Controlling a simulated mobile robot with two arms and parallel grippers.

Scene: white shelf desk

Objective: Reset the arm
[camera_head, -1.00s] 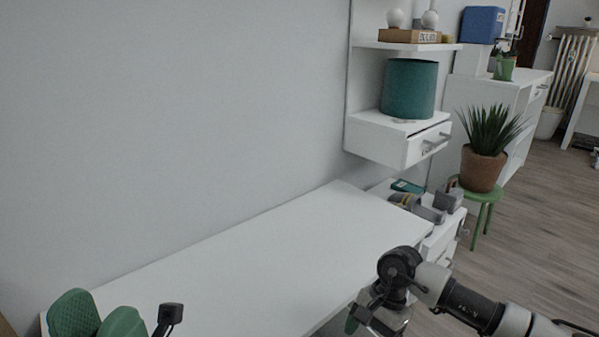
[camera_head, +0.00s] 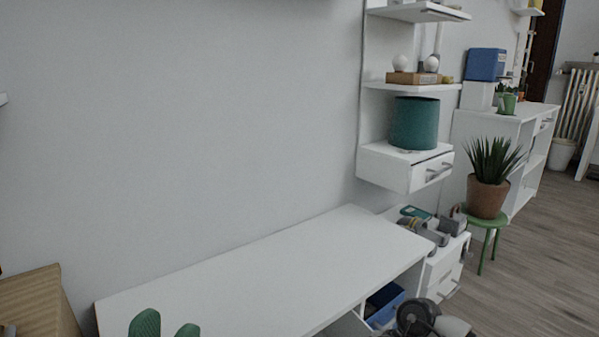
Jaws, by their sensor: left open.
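My left gripper (camera_head: 166,325) shows only as two green, rounded finger ends at the bottom edge, left of centre. They stand apart with nothing visible between them, in front of the white desk (camera_head: 290,280). The rest of that gripper and its arm are below the picture. Part of my right arm (camera_head: 416,317), a dark round joint with a light grey link, shows at the bottom right. My right gripper is out of view.
A brown box (camera_head: 38,302) stands at the lower left. Beyond the desk's right end, a low cabinet (camera_head: 442,272) carries several items, near a potted plant (camera_head: 488,198) on a green stool (camera_head: 484,222). A blue bin (camera_head: 385,303) sits below the desktop. The visible desktop is bare.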

